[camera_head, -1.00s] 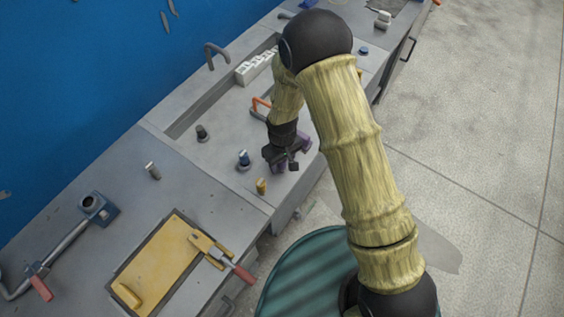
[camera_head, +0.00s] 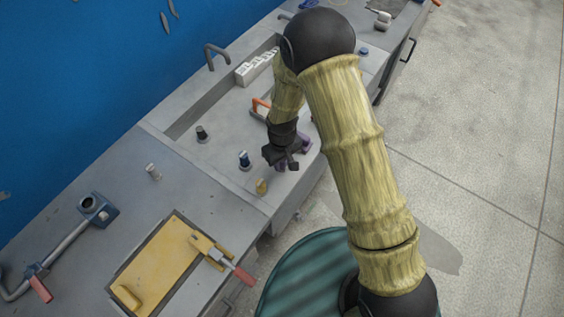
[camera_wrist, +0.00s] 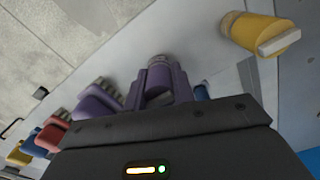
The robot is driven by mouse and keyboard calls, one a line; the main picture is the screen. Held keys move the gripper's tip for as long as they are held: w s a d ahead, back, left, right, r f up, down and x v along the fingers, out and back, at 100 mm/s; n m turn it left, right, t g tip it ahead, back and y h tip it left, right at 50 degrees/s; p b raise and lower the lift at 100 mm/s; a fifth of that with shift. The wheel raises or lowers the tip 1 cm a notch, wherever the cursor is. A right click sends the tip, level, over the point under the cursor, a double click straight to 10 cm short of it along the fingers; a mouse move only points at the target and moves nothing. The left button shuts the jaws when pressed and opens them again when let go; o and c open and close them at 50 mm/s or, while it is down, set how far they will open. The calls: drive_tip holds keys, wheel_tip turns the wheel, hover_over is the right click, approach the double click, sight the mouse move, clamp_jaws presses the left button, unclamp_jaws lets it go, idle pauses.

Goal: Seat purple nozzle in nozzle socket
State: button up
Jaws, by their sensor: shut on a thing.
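The purple nozzle (camera_wrist: 160,78) shows in the wrist view just beyond the dark body of my gripper, with a greyish round end. My gripper (camera_head: 281,158) is shut on it, low over the grey counter in the head view. The fingertips and their contact are mostly hidden. A blue block with a round hole (camera_head: 92,204) lies at the far left of the counter; I cannot tell whether it is the nozzle socket.
A second purple piece (camera_wrist: 96,104) stands beside red (camera_wrist: 54,136) and blue ones. A yellow piece (camera_head: 261,187) and a blue-topped peg (camera_head: 244,160) stand close to my gripper. A dark peg (camera_head: 201,133) stands behind. A yellow plate (camera_head: 158,265) lies front left.

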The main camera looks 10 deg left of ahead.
wheel_tip(320, 180, up, 9)
drive_tip(key=shift+r+b, duration=0.2)
drive_tip(key=shift+b, duration=0.7)
drive_tip(key=w+d+f+m, duration=0.2)
drive_tip(key=d+f+m, duration=0.1)
drive_tip(key=d, duration=0.5)
drive_tip(key=w+d+f+m, duration=0.3)
drive_tip(key=d+f, duration=0.3)
drive_tip(key=d, duration=0.3)
drive_tip(key=w+d+f+m, duration=0.2)
drive_tip(key=d+f, duration=0.3)
drive_tip(key=d, duration=0.3)
drive_tip(key=shift+w+d+m, duration=0.25)
drive_tip(key=shift+d+m, duration=0.15)
drive_tip(key=shift+m, duration=0.3)
